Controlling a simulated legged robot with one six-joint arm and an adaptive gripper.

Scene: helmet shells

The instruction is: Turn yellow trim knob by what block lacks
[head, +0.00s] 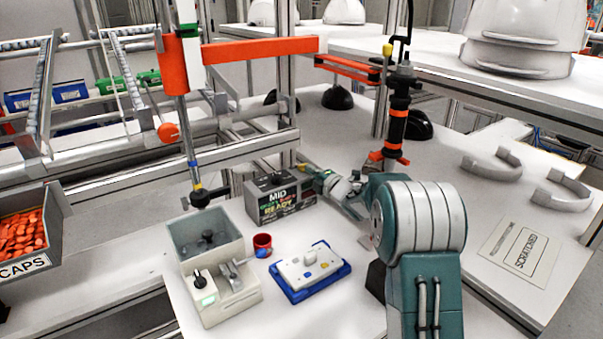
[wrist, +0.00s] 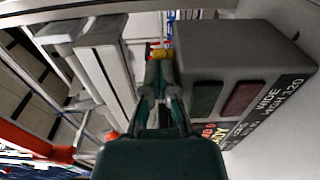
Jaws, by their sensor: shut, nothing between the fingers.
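My gripper (head: 308,170) is shut and empty, beside the back right end of a dark display box (head: 268,207) reading "MID" and "READY". In the wrist view my gripper (wrist: 160,72) points forward, with the display box (wrist: 225,75) close on its right, showing "WIDE" and "HIGH 120". A small yellow part (wrist: 161,53) with red beside it shows past the fingertips; I cannot tell whether it is the trim knob or touches them. In the head view a white block (head: 310,264) with a raised peg and small coloured spots sits on a blue tray (head: 293,298).
A pale machine (head: 226,312) with an open bin, black knob and lever stands left of the block, with a red cup (head: 262,243) between them. A hanging driver (head: 207,196) ends above the bin. A "SCRATCHED" sheet (head: 528,248) lies right. Table front is clear.

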